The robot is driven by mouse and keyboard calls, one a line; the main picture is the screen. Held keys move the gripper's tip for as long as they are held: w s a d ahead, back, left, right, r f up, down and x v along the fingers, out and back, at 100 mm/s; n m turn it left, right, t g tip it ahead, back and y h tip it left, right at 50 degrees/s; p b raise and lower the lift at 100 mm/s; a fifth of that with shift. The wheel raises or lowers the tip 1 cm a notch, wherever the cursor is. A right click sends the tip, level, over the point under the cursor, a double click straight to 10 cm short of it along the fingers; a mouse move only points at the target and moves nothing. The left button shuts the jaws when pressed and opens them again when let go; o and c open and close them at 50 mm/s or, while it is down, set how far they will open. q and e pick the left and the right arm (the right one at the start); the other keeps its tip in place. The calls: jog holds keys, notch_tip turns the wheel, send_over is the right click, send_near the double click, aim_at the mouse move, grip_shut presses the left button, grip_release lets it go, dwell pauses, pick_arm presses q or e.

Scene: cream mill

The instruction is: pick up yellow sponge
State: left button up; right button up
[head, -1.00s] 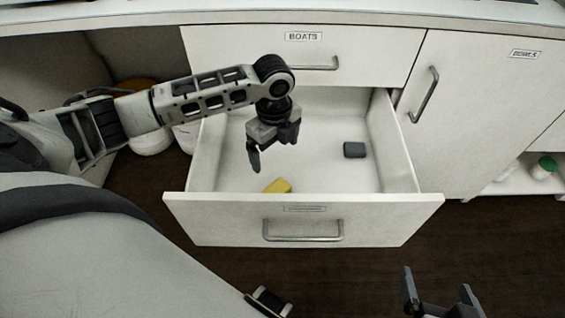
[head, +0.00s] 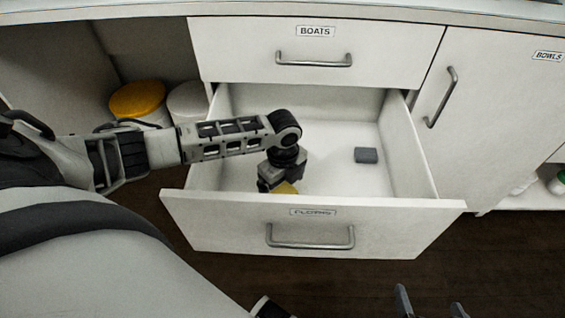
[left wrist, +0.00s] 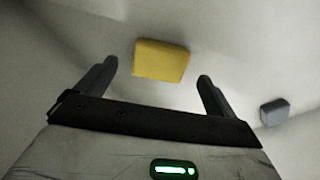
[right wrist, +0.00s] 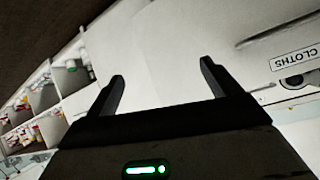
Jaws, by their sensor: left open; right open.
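The yellow sponge (head: 286,188) lies in the open drawer, just behind its front panel, partly hidden by my left gripper in the head view. In the left wrist view the whole sponge (left wrist: 161,61) shows just beyond and between the two fingertips. My left gripper (left wrist: 158,72) is open and empty, pointing down inside the drawer above the sponge. Whether the fingers touch the sponge cannot be told. My right gripper (head: 430,298) is open and empty, outside the drawer at the bottom right of the head view; its fingers also show in the right wrist view (right wrist: 162,72).
The drawer front (head: 200,215), labelled cloths, has a metal handle. A grey block (head: 366,155) lies in the drawer's right part. A shut drawer marked boats (head: 400,60) is above. A bowls cupboard (head: 490,110) stands to the right. A yellow-lidded tub (head: 137,98) stands at left.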

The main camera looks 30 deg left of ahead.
aim_at(282, 192)
pick_arm(q)
notch_tip(282, 192, down, 3)
jog(key=shift+b, duration=0.4)
jog(key=shift+f, duration=0.35)
pick_arm(e)
jog(key=shift+w+a+f, duration=0.15)
jog(key=shift+a+f, duration=0.1)
jog(key=shift+f, duration=0.4)
jog(key=shift+w+a+f, duration=0.15)
jog(key=shift+a+f, duration=0.05)
jog(key=shift+f, duration=0.4)
